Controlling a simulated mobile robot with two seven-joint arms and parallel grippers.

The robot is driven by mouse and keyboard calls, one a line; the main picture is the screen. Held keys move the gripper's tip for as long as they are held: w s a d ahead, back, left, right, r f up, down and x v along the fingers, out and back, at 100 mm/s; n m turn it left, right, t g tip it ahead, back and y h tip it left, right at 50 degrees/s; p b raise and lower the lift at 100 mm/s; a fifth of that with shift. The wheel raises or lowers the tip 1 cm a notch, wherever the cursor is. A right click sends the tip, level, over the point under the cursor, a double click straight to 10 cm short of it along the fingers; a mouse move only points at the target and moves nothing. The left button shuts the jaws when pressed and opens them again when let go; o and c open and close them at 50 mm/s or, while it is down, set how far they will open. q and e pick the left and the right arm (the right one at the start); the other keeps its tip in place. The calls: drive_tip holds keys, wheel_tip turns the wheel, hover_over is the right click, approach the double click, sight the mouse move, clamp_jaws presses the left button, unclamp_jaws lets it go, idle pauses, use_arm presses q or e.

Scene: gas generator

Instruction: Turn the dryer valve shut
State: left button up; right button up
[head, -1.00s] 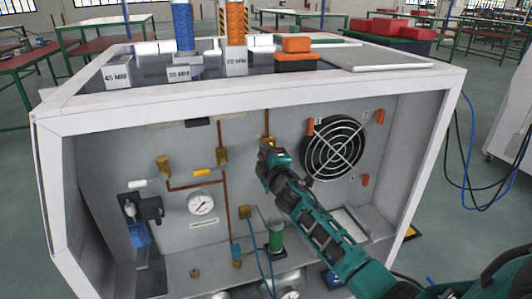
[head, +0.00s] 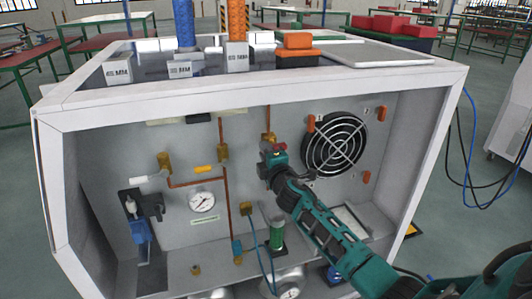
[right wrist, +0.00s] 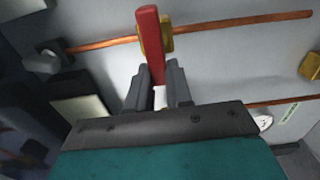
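A valve with a red handle (right wrist: 152,42) and a brass body (right wrist: 168,37) sits on a copper pipe in the right wrist view. In the head view, its brass top (head: 268,138) shows on the back panel; the rest is mostly hidden behind my right gripper (head: 272,155). No readable label marks it as the dryer valve. In the right wrist view, the fingers of my right gripper (right wrist: 160,85) are close together, one on each side of the handle's near end, and look shut on it. The handle sticks out beyond the fingertips. My left gripper is not in view.
A white-framed cabinet surrounds the panel. To the left are a yellow handle (head: 205,169), a white handle (head: 140,181) and a gauge (head: 202,202). A round fan grille (head: 335,143) is close on the right. A green cylinder (head: 277,235) stands below.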

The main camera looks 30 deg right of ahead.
drive_tip(key=o, duration=0.4)
drive_tip(key=p+v, duration=0.1)
drive_tip(key=v, duration=1.2)
drive_tip(key=shift+d, duration=0.1)
drive_tip(key=shift+f, duration=0.1)
